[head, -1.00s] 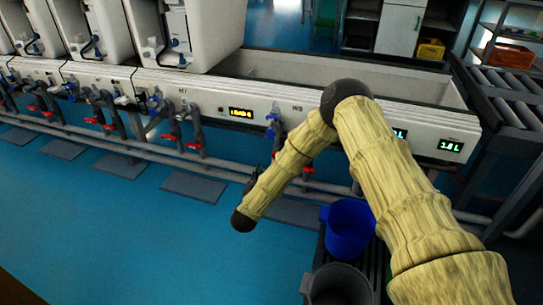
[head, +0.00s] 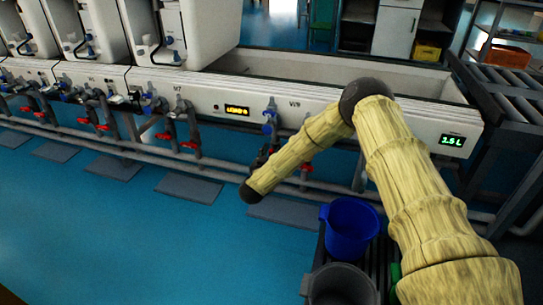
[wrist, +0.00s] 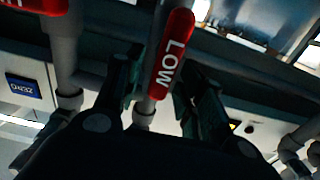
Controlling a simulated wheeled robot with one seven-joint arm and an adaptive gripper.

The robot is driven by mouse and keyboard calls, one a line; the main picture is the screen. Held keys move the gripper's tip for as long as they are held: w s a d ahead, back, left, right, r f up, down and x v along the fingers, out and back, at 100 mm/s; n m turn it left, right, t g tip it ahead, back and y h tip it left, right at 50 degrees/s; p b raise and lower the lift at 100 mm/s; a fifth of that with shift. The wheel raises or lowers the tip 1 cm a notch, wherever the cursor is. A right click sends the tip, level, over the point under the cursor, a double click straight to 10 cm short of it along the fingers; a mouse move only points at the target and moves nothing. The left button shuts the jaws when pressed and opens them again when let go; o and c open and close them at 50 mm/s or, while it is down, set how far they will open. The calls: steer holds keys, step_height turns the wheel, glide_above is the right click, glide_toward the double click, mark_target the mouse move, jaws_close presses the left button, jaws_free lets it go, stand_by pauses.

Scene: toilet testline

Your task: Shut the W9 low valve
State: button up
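In the wrist view a red valve handle marked LOW (wrist: 175,52) stands nearly upright in the picture, between the two dark fingers of my gripper (wrist: 160,78). The fingers are spread, with gaps showing on both sides of the handle. A grey pipe (wrist: 143,110) runs behind it. In the head view the W9 label (head: 294,103) is on the white bench front, with a blue fitting (head: 270,115) left of it. My gripper is largely hidden there behind my arm, near the pipes below. A red handle (head: 306,168) shows just right of my arm.
Another red handle (wrist: 38,5) lies across the upper left of the wrist view, close to my gripper. Grey pipes (head: 130,152) run along the bench front. A blue bucket (head: 349,228) and a grey bucket (head: 340,285) stand below my arm. Blue floor at left is open.

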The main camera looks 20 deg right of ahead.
jaws_close()
steer(key=shift+d+r+m+p, duration=0.1)
steer(key=shift+m+p, duration=0.2)
steer(key=shift+p, duration=0.1)
steer(key=shift+s+d+m+p, duration=0.1)
steer(key=shift+d+m+p, duration=0.1)
steer(key=shift+m+p, duration=0.75)
steer(key=shift+s+d+f+m+p, duration=0.35)
steer(key=shift+m+p, duration=0.5)
steer(key=shift+m, duration=1.7)
steer(key=shift+s+d+f+m+p, duration=0.15)
steer(key=shift+f+m+p, duration=0.55)
steer(key=shift+m, duration=1.85)
steer(key=shift+s+d+f+m+p, duration=0.1)
steer(key=shift+d+f+m+p, duration=0.25)
steer(key=shift+m+p, duration=1.4)
steer(key=shift+m+b, duration=0.8)
steer(key=shift+m, duration=0.2)
